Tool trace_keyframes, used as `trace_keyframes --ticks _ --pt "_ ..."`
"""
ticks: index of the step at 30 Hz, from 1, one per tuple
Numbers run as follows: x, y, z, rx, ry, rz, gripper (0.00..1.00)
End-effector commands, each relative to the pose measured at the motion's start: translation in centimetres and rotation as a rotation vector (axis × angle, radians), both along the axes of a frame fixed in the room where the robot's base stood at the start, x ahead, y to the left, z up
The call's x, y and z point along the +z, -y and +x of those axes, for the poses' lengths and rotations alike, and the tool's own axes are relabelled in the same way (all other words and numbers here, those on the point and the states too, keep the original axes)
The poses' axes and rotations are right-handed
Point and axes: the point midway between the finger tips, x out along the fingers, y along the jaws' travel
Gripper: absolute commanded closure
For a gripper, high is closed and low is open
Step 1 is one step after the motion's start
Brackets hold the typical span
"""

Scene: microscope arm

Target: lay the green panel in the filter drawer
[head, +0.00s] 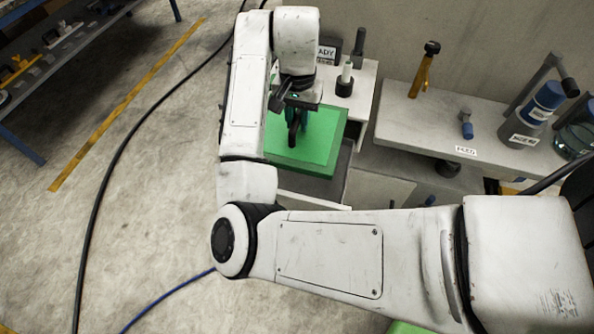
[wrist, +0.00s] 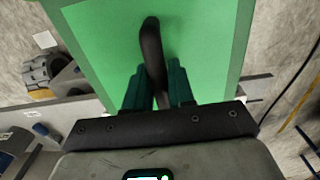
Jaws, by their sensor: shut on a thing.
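The green panel (head: 316,143) is a flat square with a darker green border and a black handle (wrist: 152,50) standing up from its middle. My gripper (head: 296,120) is above the panel, shut on its black handle. In the wrist view the teal fingers (wrist: 160,85) stand on both sides of the handle, and the panel (wrist: 205,40) fills most of the upper picture. The filter drawer (head: 338,180) is pulled out below the panel, and its grey inside shows at the right and front. The panel covers much of it. I cannot tell whether the panel touches the drawer.
A white cabinet top (head: 362,88) behind the drawer holds a small dark-based bottle (head: 345,78). To the right, a grey bench (head: 410,125) carries a yellow-handled tool (head: 422,72) and a blue-capped container (head: 535,115). Open floor (head: 150,180) lies to the left, crossed by cables.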

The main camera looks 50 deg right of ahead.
Motion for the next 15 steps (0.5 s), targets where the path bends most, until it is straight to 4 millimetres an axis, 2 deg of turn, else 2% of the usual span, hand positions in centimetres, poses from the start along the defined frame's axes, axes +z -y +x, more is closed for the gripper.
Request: trace_keyframes --ticks 1,5,6,12,15 --pt "-1.3 0.0 -0.1 -0.001 -0.001 0.000 1.00" --pt "-2.3 0.0 -0.1 -0.001 0.000 0.000 1.00" --pt "-3.2 0.0 -0.1 -0.001 -0.001 0.000 1.00" --pt "-4.4 0.0 -0.1 -0.001 -0.001 0.000 1.00" --pt "-5.9 0.0 -0.1 -0.001 -0.003 -0.001 1.00"
